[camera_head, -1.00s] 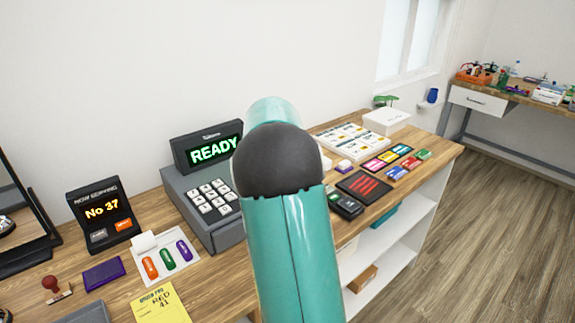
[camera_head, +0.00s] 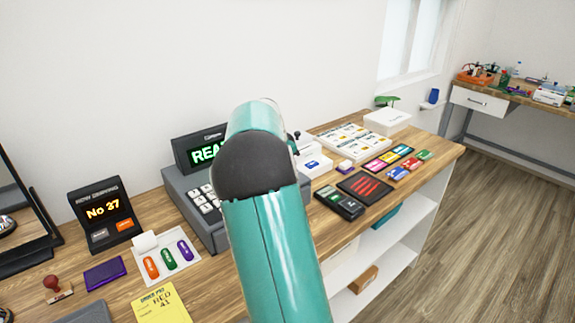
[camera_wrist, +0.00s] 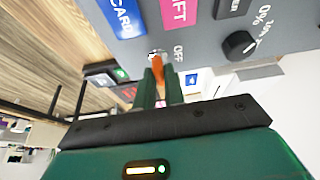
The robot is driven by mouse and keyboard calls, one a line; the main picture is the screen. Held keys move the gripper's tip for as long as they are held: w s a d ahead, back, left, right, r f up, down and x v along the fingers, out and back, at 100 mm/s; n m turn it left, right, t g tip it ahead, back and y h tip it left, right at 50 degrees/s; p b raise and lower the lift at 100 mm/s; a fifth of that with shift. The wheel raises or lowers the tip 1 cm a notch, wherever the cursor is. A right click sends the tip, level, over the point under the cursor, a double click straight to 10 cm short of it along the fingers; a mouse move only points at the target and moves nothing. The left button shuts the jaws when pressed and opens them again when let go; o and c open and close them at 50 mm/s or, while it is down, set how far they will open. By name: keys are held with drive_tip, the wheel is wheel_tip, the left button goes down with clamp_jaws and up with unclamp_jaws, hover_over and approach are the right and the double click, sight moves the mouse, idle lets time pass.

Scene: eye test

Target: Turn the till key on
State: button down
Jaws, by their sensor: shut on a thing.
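The till (camera_head: 178,196) stands on the counter in the head view, its green-lettered display (camera_head: 202,152) partly covered by my arm. In the wrist view its grey panel (camera_wrist: 210,48) carries a key (camera_wrist: 161,72) with an orange head and a silver part at the lock. The word OFF is printed beside the lock. My gripper (camera_wrist: 160,82) is shut on the orange head. The fingers hide part of the key, and I cannot tell its exact turn angle. In the head view my arm hides the key and gripper.
Blue CARD (camera_wrist: 122,16) and pink GIFT (camera_wrist: 178,12) buttons and a black knob (camera_wrist: 239,44) lie near the key. A card reader (camera_head: 338,201), a dark mat (camera_head: 364,186) and a pill tray (camera_head: 142,270) are on the counter.

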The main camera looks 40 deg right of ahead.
drive_tip(key=c, duration=1.5)
unclamp_jaws()
drive_tip(key=v, duration=1.4)
drive_tip(key=shift+d, duration=0.1)
